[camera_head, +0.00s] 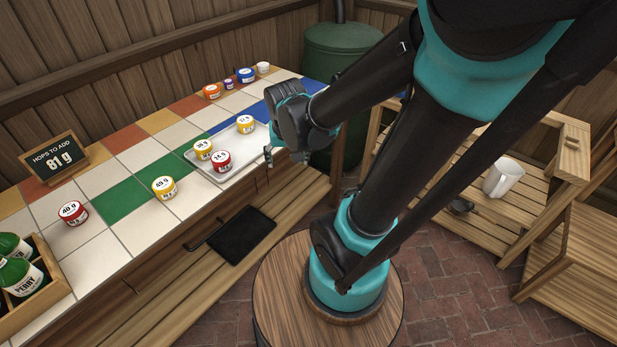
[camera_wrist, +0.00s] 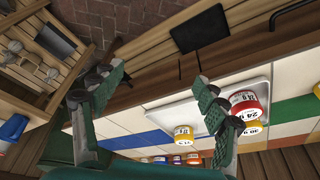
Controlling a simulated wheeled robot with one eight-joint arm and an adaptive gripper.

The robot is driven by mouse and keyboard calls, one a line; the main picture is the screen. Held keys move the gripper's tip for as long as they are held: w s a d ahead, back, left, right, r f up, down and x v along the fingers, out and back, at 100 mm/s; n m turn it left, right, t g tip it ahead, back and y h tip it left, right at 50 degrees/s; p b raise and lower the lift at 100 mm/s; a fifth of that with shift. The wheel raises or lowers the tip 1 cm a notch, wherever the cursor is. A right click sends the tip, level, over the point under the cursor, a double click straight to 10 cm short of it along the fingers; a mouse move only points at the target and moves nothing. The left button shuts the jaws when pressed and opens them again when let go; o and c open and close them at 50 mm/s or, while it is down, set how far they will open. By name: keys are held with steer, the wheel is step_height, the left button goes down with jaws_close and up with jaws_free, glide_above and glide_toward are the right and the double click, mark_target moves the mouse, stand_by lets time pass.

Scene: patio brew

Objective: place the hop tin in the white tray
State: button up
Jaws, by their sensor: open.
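The white tray (camera_head: 246,148) lies on the tiled counter and holds three tins. These are a yellow tin (camera_head: 204,150) and a red tin (camera_head: 222,161) side by side at the near end, and another yellow tin (camera_head: 246,124) at the far end. Outside it on the counter stand a yellow tin (camera_head: 164,187) and a red tin (camera_head: 73,212). My gripper (camera_head: 296,153) is open and empty at the tray's right side. In the wrist view its spread fingers (camera_wrist: 158,84) have nothing between them, and the right finger hides part of the tray (camera_wrist: 172,112).
A chalkboard sign (camera_head: 57,158) reads "HOPS TO ADD 81 g". A wooden crate of green bottles (camera_head: 20,275) stands at the near left. Small jars (camera_head: 246,75) stand at the counter's far end. A wooden shelf with a white mug (camera_head: 502,178) is at the right.

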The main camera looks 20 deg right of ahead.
steer(key=s+d+f+n, duration=0.2)
steer(key=s+d+f, duration=0.1)
steer(key=s, duration=0.3)
steer(key=shift+d+t+y, duration=0.3)
steer(key=shift+d, duration=0.55)
